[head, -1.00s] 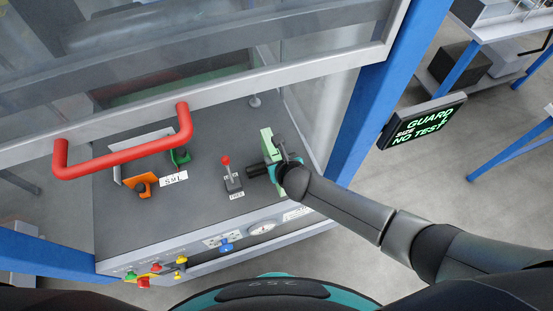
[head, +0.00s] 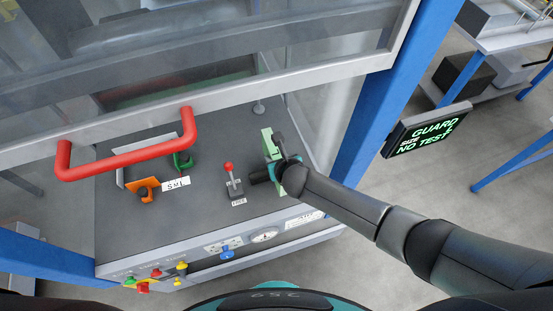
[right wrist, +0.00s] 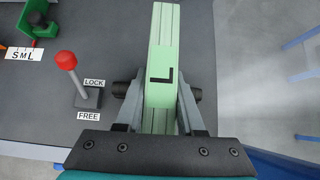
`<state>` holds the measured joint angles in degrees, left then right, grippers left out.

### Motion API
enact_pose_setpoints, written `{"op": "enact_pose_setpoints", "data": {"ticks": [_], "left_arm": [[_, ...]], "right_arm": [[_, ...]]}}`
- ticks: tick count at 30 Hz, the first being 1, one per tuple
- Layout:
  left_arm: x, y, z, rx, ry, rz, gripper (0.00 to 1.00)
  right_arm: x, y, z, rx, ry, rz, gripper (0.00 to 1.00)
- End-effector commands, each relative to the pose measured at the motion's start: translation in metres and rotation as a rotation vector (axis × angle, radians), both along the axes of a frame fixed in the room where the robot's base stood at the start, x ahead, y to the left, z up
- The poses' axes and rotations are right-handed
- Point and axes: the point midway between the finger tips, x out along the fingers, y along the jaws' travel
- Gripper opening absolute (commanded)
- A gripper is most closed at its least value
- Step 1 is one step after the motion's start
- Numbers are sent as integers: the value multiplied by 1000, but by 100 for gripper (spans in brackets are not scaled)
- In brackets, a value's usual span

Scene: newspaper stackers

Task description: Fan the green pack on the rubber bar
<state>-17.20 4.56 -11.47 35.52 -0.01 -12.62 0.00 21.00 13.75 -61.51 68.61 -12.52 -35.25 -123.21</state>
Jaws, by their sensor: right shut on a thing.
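The light green pack (head: 267,143) stands on the grey bench deck at its right side. In the right wrist view the pack (right wrist: 164,45) is a long pale block with a black L mark on its near end. My right gripper (right wrist: 160,98) has a finger on each side of the pack and is shut on it. In the head view my right gripper (head: 272,172) covers the pack's near part. I cannot tell whether the pack touches the deck. I cannot make out the rubber bar. My left gripper is not in view.
A red-knobbed lever (head: 230,178) marked LOCK and FREE stands left of the pack. Orange (head: 142,187) and green (head: 183,160) clamps sit further left. A raised guard with a red handle (head: 125,155) hangs above. A sign (head: 425,130) reads GUARD, SIZE, NO TEST.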

Motion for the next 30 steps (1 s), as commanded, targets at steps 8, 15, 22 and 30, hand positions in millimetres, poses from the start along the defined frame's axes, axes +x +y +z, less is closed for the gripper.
{"op": "enact_pose_setpoints", "data": {"ticks": [8,15,22,30], "left_arm": [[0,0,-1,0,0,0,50],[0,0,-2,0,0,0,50],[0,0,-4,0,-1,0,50],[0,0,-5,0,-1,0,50]], "right_arm": [[10,2,1,-1,0,0,0],[14,4,2,-1,-2,0,0],[22,7,3,1,-2,0,0],[26,9,3,0,-2,1,0]]}}
